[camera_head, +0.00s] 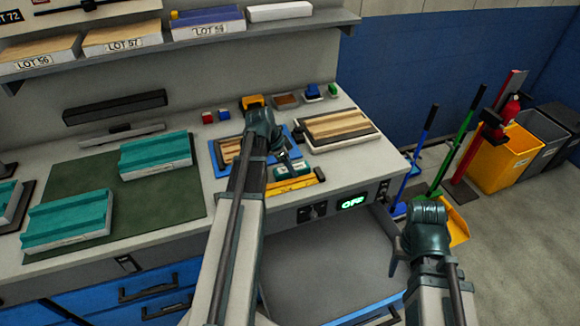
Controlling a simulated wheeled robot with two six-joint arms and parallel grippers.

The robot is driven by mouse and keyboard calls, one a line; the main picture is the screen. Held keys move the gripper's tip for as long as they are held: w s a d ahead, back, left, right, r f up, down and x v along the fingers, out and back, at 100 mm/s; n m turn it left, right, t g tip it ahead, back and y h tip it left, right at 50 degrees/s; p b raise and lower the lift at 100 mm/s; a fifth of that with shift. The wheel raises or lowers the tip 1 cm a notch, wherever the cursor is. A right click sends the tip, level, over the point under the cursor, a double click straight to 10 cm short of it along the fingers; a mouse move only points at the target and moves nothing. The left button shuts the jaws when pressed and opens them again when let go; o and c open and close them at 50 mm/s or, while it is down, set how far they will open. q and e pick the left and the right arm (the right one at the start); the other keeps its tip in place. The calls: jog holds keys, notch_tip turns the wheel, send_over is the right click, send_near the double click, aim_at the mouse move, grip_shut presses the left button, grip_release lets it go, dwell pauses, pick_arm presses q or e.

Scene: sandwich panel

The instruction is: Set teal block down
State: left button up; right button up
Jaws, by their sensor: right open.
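A small teal block (293,171) is on or just above the grey bench, near the front edge of the blue-rimmed tray (217,158). My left gripper (284,156) reaches down to the block from above, its tips at the block's top. The fingers are too small and dark to show whether they grip it. My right gripper (428,214) is open, low at the right, in front of the bench and away from the block. Its fingers are mostly hidden behind its own wrist.
A yellow bar (296,187) lies just in front of the block. A wood-slatted panel (340,127) lies to the right. Large teal-topped slabs (155,155) rest on a green mat (75,165). The mat's centre is bare. Brooms and bins (502,158) stand beyond the bench.

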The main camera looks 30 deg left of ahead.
pick_arm(q)
jog(key=shift+o, duration=0.9)
jog(key=shift+s+d, duration=0.1)
jog(key=shift+r+p, duration=0.25)
jog(key=shift+p, duration=0.1)
jog(key=p+v, duration=1)
jog(key=v, duration=0.1)
jog(key=shift+r+p, duration=0.35)
jog(key=shift+r, duration=0.05)
